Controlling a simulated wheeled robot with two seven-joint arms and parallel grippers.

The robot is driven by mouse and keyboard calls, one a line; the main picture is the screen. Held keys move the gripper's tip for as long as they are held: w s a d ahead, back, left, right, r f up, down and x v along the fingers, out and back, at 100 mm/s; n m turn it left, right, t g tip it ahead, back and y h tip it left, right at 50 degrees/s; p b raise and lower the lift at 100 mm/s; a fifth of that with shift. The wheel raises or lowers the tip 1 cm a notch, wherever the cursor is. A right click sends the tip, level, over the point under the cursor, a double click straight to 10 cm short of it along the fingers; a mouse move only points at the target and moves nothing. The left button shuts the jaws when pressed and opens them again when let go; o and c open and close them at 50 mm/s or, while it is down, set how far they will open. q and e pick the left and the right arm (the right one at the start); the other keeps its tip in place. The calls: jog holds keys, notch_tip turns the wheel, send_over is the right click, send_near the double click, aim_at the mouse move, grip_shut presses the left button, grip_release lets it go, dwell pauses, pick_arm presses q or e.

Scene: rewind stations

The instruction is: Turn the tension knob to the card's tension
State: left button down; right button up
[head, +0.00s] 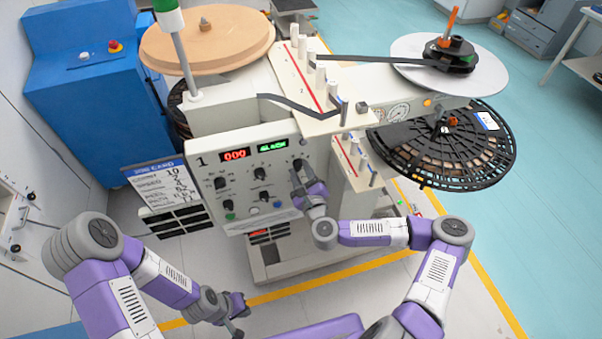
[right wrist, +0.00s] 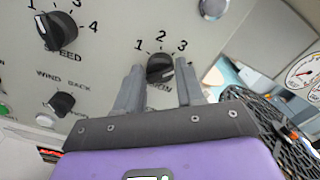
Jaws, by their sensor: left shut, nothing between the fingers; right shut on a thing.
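The tension knob (right wrist: 160,68) is a black dial with 1, 2 and 3 above it and a partly hidden label below. My right gripper (right wrist: 159,88) has its fingers on both sides of the knob, shut on it. In the head view this gripper (head: 299,178) reaches the right part of the grey control panel (head: 245,185). The knob's exact pointer setting is hard to tell. The card (head: 160,188), white with a blue header, hangs left of the panel; its small figures are not surely readable. My left gripper (head: 238,309) is shut and empty, low in front of the machine.
A speed knob (right wrist: 56,32) and a wind/back switch (right wrist: 62,103) sit left of the tension knob. A red display (head: 235,155) reads 000; a green display (head: 272,146) seems to read SLACK. A black reel (head: 472,150) juts out at right.

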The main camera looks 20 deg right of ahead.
jog(key=m, duration=0.5)
jog(key=shift+m, duration=0.3)
dwell(0.4)
jog(key=o, duration=1)
jog(key=s, duration=0.7)
jog(key=shift+s+d, duration=0.2)
jog(key=shift+s, duration=0.1)
